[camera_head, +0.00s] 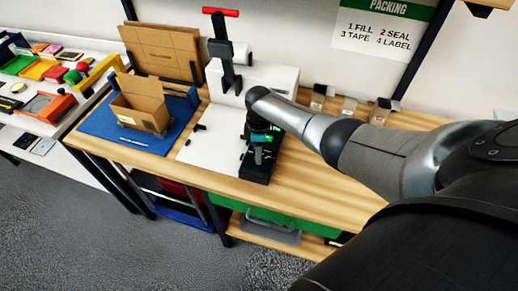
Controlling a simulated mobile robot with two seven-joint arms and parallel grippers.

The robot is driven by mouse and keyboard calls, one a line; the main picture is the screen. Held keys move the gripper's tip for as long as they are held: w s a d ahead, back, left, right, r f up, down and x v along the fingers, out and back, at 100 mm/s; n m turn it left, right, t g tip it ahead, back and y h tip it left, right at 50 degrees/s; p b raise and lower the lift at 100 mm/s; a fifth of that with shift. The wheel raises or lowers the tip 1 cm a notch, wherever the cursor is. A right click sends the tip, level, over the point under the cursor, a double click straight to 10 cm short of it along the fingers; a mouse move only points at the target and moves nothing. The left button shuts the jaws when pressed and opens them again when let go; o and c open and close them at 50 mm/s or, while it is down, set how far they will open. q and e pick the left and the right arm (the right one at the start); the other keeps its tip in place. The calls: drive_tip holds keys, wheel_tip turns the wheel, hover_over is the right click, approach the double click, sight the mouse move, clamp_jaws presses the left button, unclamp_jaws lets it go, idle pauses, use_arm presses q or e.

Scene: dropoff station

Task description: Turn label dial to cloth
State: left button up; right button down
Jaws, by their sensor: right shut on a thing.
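My right arm comes in from the right, and my right gripper (257,152) points down at a black device (257,172) on the workbench. The right gripper is shut on what appears to be the label dial, at the device's upper part. The gripper and wrist hide the dial, so its setting and markings cannot be read. Small green patches show around the gripper. My left gripper is not in view.
A white board (208,150) lies left of the device, with a white press with a red handle (222,12) behind. An open cardboard box (140,105) stands on a blue mat (97,124). Small clear containers (348,108) stand at the back right. Bare wood (310,175) lies right of the device.

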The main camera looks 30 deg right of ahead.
drive_tip(key=shift+m, duration=0.6)
drive_tip(key=shift+c, duration=2.2)
unclamp_jaws()
drive_tip(key=shift+r+p, duration=0.1)
drive_tip(key=shift+p, duration=0.2)
drive_tip(key=shift+r, duration=0.3)
wheel_tip(320, 180, up, 14)
drive_tip(key=p, duration=0.2)
drive_tip(key=shift+r+p, duration=0.2)
drive_tip(key=shift+p, duration=0.1)
